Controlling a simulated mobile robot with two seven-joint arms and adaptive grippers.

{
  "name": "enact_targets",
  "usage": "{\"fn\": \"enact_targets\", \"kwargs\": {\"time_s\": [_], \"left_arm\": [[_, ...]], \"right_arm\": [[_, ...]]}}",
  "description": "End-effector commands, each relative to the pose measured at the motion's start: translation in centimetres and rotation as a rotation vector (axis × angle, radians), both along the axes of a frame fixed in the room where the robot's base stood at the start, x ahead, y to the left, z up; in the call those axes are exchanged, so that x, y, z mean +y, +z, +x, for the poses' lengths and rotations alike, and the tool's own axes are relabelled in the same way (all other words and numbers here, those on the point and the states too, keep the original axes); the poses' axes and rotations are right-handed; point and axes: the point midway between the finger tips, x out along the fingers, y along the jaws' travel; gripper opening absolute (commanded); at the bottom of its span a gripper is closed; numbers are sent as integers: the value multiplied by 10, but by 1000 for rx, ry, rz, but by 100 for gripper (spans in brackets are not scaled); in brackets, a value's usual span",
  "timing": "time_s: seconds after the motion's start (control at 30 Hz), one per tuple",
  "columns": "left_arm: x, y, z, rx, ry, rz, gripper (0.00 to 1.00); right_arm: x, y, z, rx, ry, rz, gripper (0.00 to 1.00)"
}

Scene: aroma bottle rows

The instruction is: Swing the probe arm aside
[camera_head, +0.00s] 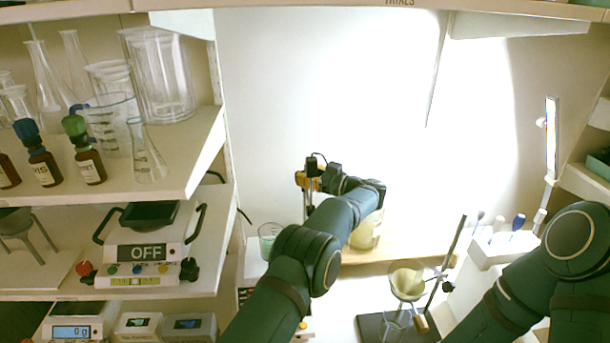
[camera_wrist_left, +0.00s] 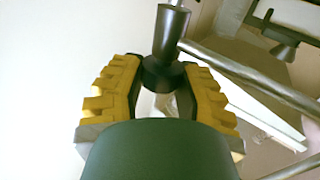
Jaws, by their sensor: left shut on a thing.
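My left gripper (camera_head: 308,182) is at the back middle, in front of the bright back wall. In the left wrist view, the yellow fingers of the left gripper (camera_wrist_left: 165,85) sit on both sides of the black probe arm part (camera_wrist_left: 170,35). My forearm hides much of what is below the gripper. My right arm reaches in at the right, but its gripper is out of view.
A funnel (camera_head: 407,281) stands on a dark-based stand in front. A metal rod (camera_wrist_left: 250,75) crosses the wrist view. Shelves with bottles and glassware fill the left.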

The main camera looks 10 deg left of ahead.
Motion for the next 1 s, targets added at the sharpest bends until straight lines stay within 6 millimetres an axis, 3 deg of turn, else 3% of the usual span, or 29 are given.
{"fn": "enact_targets", "kwargs": {"time_s": [0.67,0.7,0.77,0.8,1.0], "left_arm": [[1,1,0,-1,32,2,0],[1,1,0,-1,32,2,39],[1,1,0,0,32,1,60],[1,1,0,0,32,1,66],[0,0,0,0,31,1,66]], "right_arm": [[0,-2,0,0,0,0,47],[0,-2,0,0,0,0,47],[0,-2,0,0,0,0,47],[0,-2,0,0,0,0,47],[0,-2,0,0,0,0,47]]}}
